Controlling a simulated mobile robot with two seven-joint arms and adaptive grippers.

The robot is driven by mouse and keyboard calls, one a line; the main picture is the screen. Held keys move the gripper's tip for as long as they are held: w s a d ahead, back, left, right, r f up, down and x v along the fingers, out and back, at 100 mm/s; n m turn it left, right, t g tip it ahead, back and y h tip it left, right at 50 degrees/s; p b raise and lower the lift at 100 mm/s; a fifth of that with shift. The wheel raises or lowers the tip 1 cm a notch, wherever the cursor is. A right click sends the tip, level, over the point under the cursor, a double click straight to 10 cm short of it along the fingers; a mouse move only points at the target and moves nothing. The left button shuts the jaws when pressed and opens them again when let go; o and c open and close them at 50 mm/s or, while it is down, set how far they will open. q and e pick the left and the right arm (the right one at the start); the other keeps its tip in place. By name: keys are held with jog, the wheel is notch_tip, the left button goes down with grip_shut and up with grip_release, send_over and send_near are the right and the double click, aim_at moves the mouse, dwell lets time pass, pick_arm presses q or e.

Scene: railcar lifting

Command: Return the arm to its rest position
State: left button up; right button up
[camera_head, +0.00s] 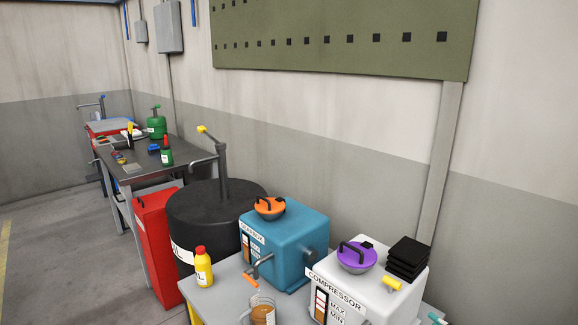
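Neither of my arms and neither of my grippers shows in the head view. A blue gearbox (287,245) with an orange cap (270,208) on top stands on a light grey table (213,289). A white compressor box (370,292), marked MAX and MIN, stands to its right with a purple cap (357,257) on top. A yellow bottle with a red cap (203,268) stands upright at the table's left.
A black drum (208,215) with a pump handle (222,155) stands behind the table. A red cabinet (157,240) is left of it. A dark workbench (145,165) with a green can (157,125) is farther back. Black pads (408,256) lie stacked on the compressor. Floor at left is clear.

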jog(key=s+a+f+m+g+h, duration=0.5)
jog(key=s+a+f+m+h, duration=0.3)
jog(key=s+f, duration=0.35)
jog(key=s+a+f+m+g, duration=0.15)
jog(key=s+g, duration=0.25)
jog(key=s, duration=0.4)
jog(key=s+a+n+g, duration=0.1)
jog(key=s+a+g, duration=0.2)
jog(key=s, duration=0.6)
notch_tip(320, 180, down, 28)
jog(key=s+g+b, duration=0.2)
jog(key=b, duration=0.4)
pick_arm(q)
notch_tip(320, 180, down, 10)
jog(key=b, duration=0.4)
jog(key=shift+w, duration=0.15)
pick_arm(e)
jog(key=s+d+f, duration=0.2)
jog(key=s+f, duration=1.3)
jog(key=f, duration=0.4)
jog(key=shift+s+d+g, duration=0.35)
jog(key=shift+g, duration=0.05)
